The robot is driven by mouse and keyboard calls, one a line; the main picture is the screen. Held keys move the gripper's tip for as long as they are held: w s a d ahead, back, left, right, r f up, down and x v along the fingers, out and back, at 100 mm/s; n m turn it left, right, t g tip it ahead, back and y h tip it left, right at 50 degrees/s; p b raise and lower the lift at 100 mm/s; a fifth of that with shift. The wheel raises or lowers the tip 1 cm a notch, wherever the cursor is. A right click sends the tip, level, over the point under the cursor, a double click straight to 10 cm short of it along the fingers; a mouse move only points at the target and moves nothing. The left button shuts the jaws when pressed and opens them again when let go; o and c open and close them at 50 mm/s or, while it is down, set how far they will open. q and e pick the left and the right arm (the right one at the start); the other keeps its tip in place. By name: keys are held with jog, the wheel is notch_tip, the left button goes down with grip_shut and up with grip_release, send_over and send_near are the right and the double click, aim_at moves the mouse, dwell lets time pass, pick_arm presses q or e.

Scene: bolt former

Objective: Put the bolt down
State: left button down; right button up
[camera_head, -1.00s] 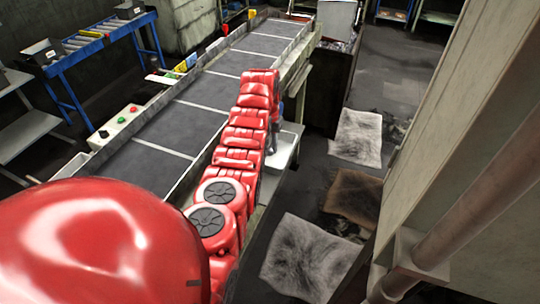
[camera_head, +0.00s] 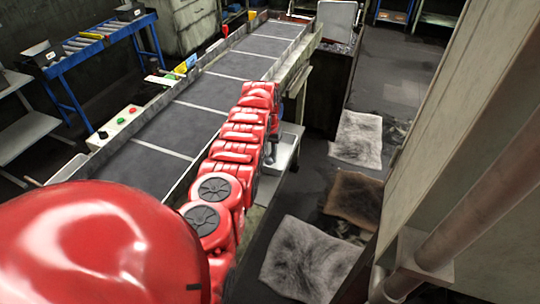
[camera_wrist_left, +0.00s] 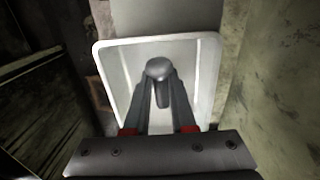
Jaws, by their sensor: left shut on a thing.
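My left gripper (camera_wrist_left: 160,92) is shut on a grey metal bolt (camera_wrist_left: 159,69) in the left wrist view. The bolt's rounded head shows above the fingertips, and its shank shows between the fingers. The bolt and fingers are over a white tray (camera_wrist_left: 212,70); I cannot tell how high, or whether the bolt touches it. In the head view, the tray (camera_head: 287,150) is beside the conveyor, just right of my red left arm. The gripper is mostly hidden there behind the arm, and the bolt cannot be made out. My right gripper is not in view.
A long conveyor with dark belt sections (camera_head: 203,93) runs along the arm's left side. A control box with coloured buttons (camera_head: 120,122) sits on its far edge. Stained mats (camera_head: 305,258) lie on the floor to the right. A large pale upright structure (camera_head: 470,150) fills the right side.

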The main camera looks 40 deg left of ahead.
aim_at(269, 157)
pick_arm(q)
jog(key=shift+f, duration=0.2)
jog(key=c, duration=0.8)
grip_release()
jog(key=shift+r, duration=0.1)
jog(key=shift+o, duration=0.2)
jog(key=shift+r, duration=0.1)
jog(key=shift+r+p, duration=0.8)
jog(key=shift+p, duration=0.05)
notch_tip(269, 157, up, 11)
jog(key=b, duration=0.3)
jog(key=shift+a+r, duration=0.2)
jog(key=shift+a, duration=0.05)
jog(key=shift+s+f, duration=0.1)
